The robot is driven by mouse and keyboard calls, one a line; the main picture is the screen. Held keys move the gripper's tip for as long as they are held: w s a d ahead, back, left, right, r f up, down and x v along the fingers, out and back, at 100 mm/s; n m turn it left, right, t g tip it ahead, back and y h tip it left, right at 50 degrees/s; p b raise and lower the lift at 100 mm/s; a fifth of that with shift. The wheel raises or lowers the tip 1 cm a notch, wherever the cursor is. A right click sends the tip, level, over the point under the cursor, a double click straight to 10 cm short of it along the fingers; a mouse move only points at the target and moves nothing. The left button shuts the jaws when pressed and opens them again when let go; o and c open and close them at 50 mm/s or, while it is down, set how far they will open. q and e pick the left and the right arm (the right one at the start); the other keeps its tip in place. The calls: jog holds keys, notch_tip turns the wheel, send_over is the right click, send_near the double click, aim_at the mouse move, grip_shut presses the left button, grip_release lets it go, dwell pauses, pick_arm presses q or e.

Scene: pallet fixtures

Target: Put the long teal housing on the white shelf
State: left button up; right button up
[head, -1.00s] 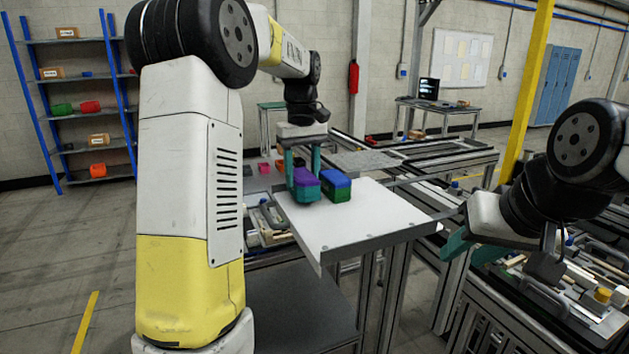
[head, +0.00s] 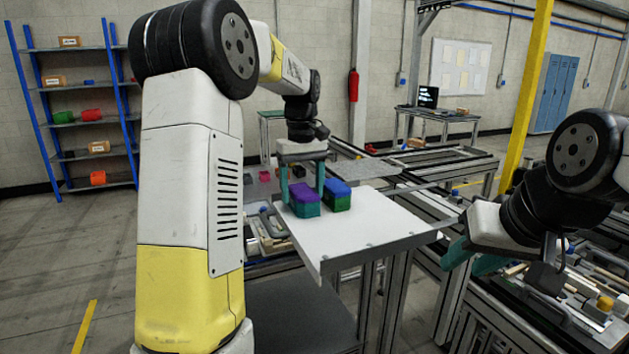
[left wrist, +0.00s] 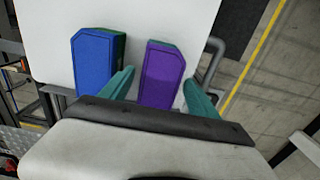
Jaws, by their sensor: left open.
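The long teal housing (head: 305,204) has a purple top and teal sides. It rests upright on the white shelf (head: 350,240), near its far left side. The purple top shows in the left wrist view (left wrist: 164,75). My left gripper (head: 303,190) is open, with its teal fingers on either side of the housing's rear end, apart from each other. The wrist view shows a gap beside the purple part at each finger. My right gripper (head: 468,258) hangs at the right, beyond the shelf's right edge; its jaws are not clear.
A blue-topped green housing (head: 337,197) stands on the shelf just right of the teal one, close to my left gripper's right finger. The shelf's front half is bare. A bench with loose parts (head: 590,290) lies at the right.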

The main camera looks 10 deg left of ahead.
pick_arm(q)
notch_tip(320, 180, up, 11)
jog(key=s+m+t+h, duration=0.1)
jog(key=s+m+t, duration=0.25)
jog(key=s, duration=0.85)
jog(key=s+d+f+m+t+h, duration=0.1)
jog(key=s+d+f+m+t, duration=0.1)
jog(key=s+f, duration=0.7)
jog(key=s+d+m, duration=0.1)
jog(key=s+m, duration=0.1)
jog(key=s, duration=0.2)
jog(key=shift+s+f+t, duration=0.15)
jog(key=shift+s+t, duration=0.1)
jog(key=shift+t, duration=0.1)
